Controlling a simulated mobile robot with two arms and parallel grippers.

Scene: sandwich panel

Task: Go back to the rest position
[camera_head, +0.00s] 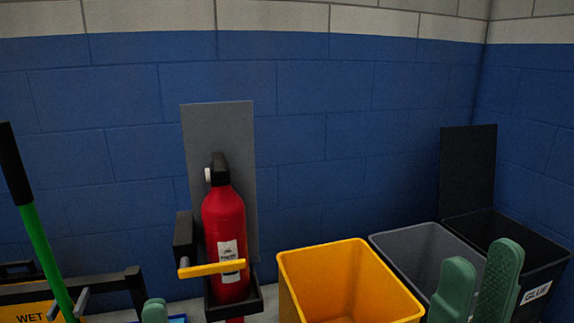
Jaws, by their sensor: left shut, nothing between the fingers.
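My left gripper (154,311) shows only as green fingertips at the bottom edge, left of the fire extinguisher. They are together with nothing visible between them; the rest of it is below the picture. My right gripper (478,270) is at the bottom right, in front of the grey and black bins. Its two green fingers point up and stand apart, with no object visible between them. Its lower part is cut off.
A red fire extinguisher (223,222) stands in a wall bracket with a yellow strap (212,269). A yellow bin (340,287), a grey bin (413,251) and a black "GLUE" bin (535,292) stand to the right. A green pole (44,258) leans at left near a "WET" sign (20,305).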

